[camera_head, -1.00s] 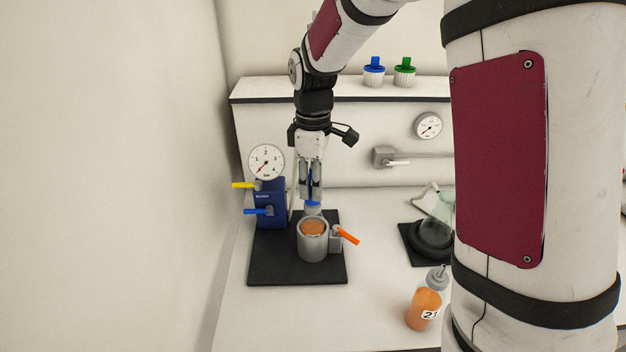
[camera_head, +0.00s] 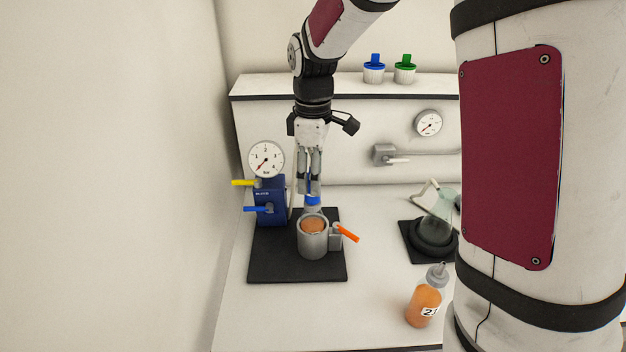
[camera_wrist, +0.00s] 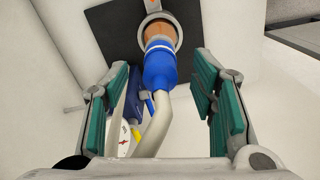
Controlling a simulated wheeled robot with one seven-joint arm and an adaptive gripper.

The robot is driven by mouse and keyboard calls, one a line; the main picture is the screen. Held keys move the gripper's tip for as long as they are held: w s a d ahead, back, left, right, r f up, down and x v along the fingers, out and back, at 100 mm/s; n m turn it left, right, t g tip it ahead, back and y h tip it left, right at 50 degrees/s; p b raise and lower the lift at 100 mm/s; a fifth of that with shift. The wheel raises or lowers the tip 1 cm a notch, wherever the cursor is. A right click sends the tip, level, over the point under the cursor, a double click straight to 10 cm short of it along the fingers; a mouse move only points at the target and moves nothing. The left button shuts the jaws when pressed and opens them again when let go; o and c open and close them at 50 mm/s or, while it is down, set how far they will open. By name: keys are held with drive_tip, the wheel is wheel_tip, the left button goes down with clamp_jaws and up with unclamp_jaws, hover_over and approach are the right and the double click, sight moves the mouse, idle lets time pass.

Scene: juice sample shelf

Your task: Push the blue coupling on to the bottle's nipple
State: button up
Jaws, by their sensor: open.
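The blue coupling (camera_head: 313,201) sits upright at the top of a bottle in the grey cup-like holder (camera_head: 312,244). In the wrist view the coupling (camera_wrist: 159,66) is at the end of a bent pale hose (camera_wrist: 158,122). The bottle with orange juice (camera_head: 312,225) stands in the holder, and its nipple is hidden under the coupling. How far the coupling is seated cannot be told. My gripper (camera_head: 309,190) is open just above the coupling. In the wrist view my gripper's green-padded fingers (camera_wrist: 168,115) stand apart on both sides of the hose, touching nothing.
An orange lever (camera_head: 348,234) sticks out right of the holder on the black base (camera_head: 264,262). A blue valve block (camera_head: 270,203) with a gauge (camera_head: 266,159) stands behind left. A bottle of orange juice (camera_head: 424,303) stands at the front right. A left wall is close.

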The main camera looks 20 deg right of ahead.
wheel_tip(320, 180, up, 10)
drive_tip(key=s+r+m+t, duration=0.1)
drive_tip(key=s+m, duration=0.4)
drive_tip(key=s, duration=0.7)
drive_tip(key=s+r+m+t, duration=0.2)
drive_tip(key=s+m+t, duration=0.2)
drive_tip(key=s, duration=0.7)
drive_tip(key=m, duration=0.2)
drive_tip(key=shift+s+m+t, duration=0.3)
drive_tip(key=shift+s, duration=0.1)
